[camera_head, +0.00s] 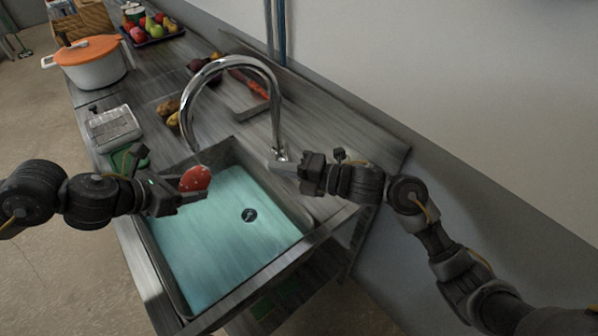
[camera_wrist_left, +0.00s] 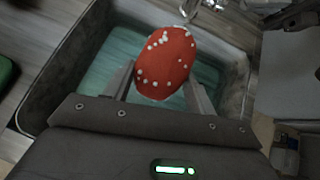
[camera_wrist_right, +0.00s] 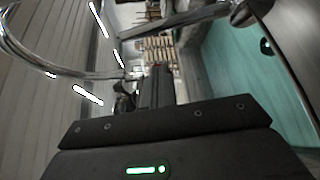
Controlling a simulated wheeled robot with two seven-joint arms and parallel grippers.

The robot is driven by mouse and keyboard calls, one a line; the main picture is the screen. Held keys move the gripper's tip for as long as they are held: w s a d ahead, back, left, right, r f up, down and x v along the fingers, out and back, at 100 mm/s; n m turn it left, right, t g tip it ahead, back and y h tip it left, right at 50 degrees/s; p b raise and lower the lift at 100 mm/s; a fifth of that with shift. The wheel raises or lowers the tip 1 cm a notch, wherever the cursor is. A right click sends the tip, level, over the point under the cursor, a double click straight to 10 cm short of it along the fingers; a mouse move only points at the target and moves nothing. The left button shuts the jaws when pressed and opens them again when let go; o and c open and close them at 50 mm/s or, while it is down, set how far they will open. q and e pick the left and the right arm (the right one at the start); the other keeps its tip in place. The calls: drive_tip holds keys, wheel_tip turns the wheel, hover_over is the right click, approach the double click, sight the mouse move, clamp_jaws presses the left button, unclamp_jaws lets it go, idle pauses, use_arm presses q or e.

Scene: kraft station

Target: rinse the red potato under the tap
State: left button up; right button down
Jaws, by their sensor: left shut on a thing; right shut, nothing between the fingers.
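The red potato (camera_head: 195,179) has white spots on its skin; it also shows large in the left wrist view (camera_wrist_left: 165,62). My left gripper (camera_head: 190,197) is shut on the potato and holds it above the left side of the sink (camera_head: 170,284). The chrome tap (camera_head: 236,61) arches over the sink, and its spout end appears at or just above the potato; the exact gap is unclear. I see no clear water stream. My right gripper (camera_head: 284,164) is shut and empty, close to the tap's base and lever. Whether it touches the lever is unclear.
The sink has a turquoise bottom and a dark drain (camera_head: 249,215). An orange-lidded pot (camera_head: 95,72), a grey box-like item (camera_head: 112,127) and a fruit tray (camera_head: 152,38) stand along the counter. A tray with carrots (camera_head: 247,101) lies behind the tap.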

drive_tip(key=shift+w+d+r, duration=0.2)
drive_tip(key=shift+w+d, duration=0.45)
drive_tip(key=shift+w+d+r, duration=0.15)
drive_tip(key=shift+w+d, duration=0.45)
drive_tip(key=shift+d, duration=0.05)
drive_tip(key=shift+w+d+r, duration=0.1)
drive_tip(key=shift+w+d, duration=0.35)
drive_tip(key=shift+d, duration=0.05)
drive_tip(key=shift+a, duration=0.1)
drive_tip(key=s+d, duration=0.6)
drive_tip(key=shift+s+d, duration=0.35)
drive_tip(key=shift+s, duration=0.05)
